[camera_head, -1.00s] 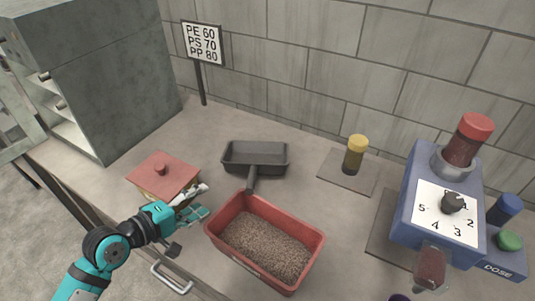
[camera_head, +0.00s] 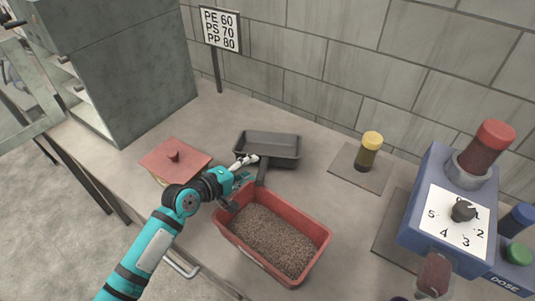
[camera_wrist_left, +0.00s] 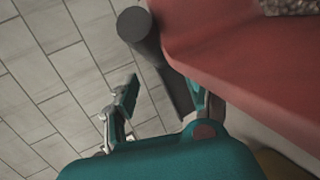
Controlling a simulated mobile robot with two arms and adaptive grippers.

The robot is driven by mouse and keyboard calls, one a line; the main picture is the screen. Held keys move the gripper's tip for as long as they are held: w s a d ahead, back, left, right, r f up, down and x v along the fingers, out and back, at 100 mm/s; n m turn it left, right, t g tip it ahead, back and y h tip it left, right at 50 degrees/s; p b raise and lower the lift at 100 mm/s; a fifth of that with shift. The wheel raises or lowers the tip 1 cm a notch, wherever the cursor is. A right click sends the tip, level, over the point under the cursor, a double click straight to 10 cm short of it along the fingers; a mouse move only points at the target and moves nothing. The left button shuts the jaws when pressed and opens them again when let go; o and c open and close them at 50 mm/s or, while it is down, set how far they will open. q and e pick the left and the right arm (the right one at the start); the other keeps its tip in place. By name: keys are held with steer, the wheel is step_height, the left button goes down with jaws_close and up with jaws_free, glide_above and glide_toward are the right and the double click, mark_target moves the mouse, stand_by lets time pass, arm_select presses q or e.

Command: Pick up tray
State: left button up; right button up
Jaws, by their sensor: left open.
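The tray (camera_head: 268,150) is a dark grey, shallow rectangular pan lying on the counter near the wall. Its long handle (camera_head: 262,172) points toward the red bin. My left gripper (camera_head: 246,170) is open and close to the handle, on its left side in the head view. In the left wrist view the dark handle (camera_wrist_left: 140,28) shows its round end and runs down toward the space between the open fingers (camera_wrist_left: 160,98). I cannot tell whether a finger touches the handle. My right gripper is out of view.
A red bin (camera_head: 222,228) of brown granules stands just in front of the handle. A red-lidded box (camera_head: 175,160) is on the left. A yellow-capped jar (camera_head: 369,150) and a blue dosing machine (camera_head: 430,185) stand to the right.

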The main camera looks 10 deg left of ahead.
mark_target(259, 163)
arm_select(q)
steer(key=x, duration=0.5)
steer(key=shift+w+f+p, duration=0.1)
steer(key=shift+w+p, duration=0.15)
steer(key=shift+p, duration=0.05)
steer(key=shift+s+a, duration=0.1)
jaws_close()
